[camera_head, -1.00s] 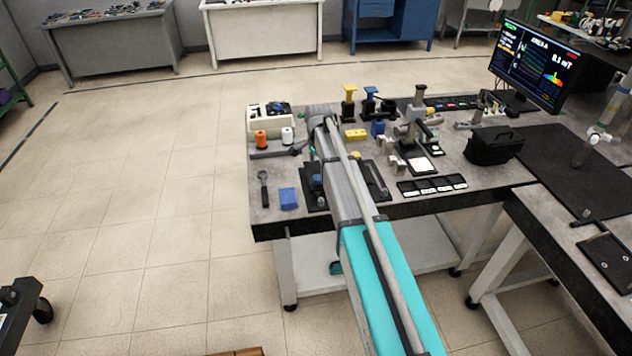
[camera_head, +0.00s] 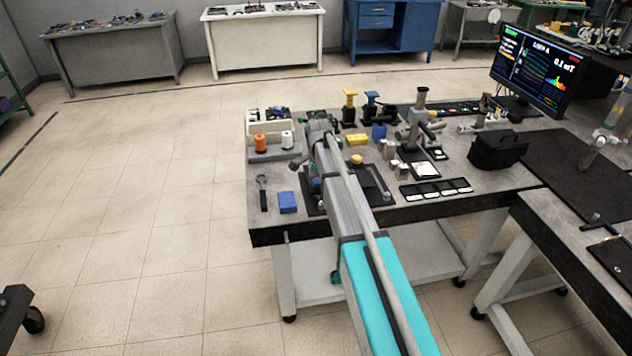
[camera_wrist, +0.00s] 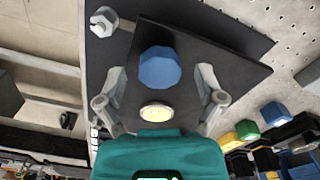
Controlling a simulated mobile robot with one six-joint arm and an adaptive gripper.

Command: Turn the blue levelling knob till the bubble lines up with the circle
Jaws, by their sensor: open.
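The blue levelling knob (camera_wrist: 160,68) is a faceted round cap on a dark plate (camera_wrist: 215,60), seen from above in the wrist view. My gripper (camera_wrist: 161,76) is open, with one grey finger on each side of the knob and a visible gap on both sides. A round, pale yellow bubble level (camera_wrist: 156,112) lies just below the knob in that view, close to my teal gripper body. The bubble's place against its circle is too small to tell. In the head view my arm hides the gripper and most of the plate.
A pale bolt-like piece (camera_wrist: 103,21) stands near the plate's left corner in the wrist view. Blue (camera_wrist: 273,114), green and yellow pieces stand at right. In the head view, a blue block (camera_head: 288,202) and a dark-handled tool (camera_head: 263,193) lie left of my arm.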

